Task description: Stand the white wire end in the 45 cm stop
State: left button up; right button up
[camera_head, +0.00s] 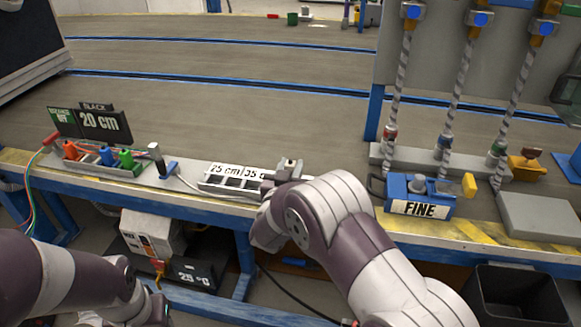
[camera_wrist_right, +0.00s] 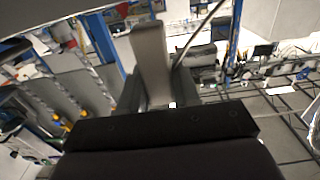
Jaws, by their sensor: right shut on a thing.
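The stop rack (camera_head: 230,186) stands on the bench, with dark compartments and a label reading "25 cm/35 c…"; my right arm hides its right part, so the 45 cm stop is not visible. My right gripper (camera_head: 268,190) is at the rack's right end, largely hidden by its own wrist. It is shut on the white wire end (camera_head: 288,170), a pale block that rises between the fingers in the right wrist view (camera_wrist_right: 150,55). The white wire (camera_head: 215,193) runs along the rack's front edge. My left gripper (camera_head: 150,308) is low at the left, only partly in view, below the bench.
A holder with coloured plugs (camera_head: 100,157) and a "20 cm" sign (camera_head: 103,124) stand at left. A blue "FINE" box (camera_head: 412,194) is right of my right arm, near twisted columns (camera_head: 457,85) and a grey block (camera_head: 538,216). A black bin (camera_head: 515,292) is below the bench.

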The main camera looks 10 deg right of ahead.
dwell(0.9)
jog(key=shift+p, duration=0.35)
jog(key=shift+r, duration=0.1)
dwell(0.3)
jog(key=shift+f+b, duration=1.15)
jog(key=shift+f, duration=1)
jog(key=o, duration=1.1)
jog(key=shift+r, duration=0.1)
